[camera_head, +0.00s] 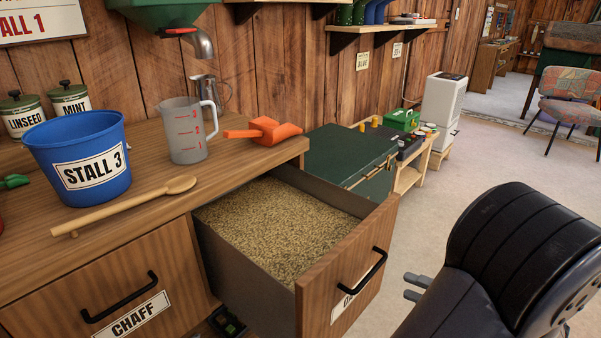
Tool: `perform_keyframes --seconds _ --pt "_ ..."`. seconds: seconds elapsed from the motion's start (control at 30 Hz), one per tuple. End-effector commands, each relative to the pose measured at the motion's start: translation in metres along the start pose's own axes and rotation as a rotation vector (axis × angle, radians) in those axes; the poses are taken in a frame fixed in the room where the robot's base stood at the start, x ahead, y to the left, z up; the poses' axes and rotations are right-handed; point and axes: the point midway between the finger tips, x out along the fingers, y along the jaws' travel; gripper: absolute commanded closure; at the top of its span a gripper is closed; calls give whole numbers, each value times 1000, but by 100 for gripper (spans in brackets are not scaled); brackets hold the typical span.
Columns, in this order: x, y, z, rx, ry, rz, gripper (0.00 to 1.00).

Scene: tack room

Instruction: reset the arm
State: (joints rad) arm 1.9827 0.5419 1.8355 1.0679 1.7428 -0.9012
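My arm fills the lower right of the head view as a black, rounded, padded-looking shape. My gripper (415,287) shows at its left side as two short grey fingers with a gap between them. It is open and nothing shows between the fingers. It is to the right of the pulled-out wooden drawer (345,265), apart from its front in the picture. The rest of the gripper is hidden behind my arm.
The open drawer, full of grain (275,225), juts out from the counter (140,185). On the counter are a blue bucket (78,150), wooden spoon (130,204), measuring jug (185,135) and orange scoop (265,130). A green chest (345,155) stands behind.

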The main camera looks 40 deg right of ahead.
Motion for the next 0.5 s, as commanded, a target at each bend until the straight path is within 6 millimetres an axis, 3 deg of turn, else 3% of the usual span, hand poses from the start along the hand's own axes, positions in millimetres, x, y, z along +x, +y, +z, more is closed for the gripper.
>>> perform_keyframes --seconds 0.3,0.5 --pt "59 2 1 -1 -5 -1 68" --pt "83 1 1 0 -3 0 68"
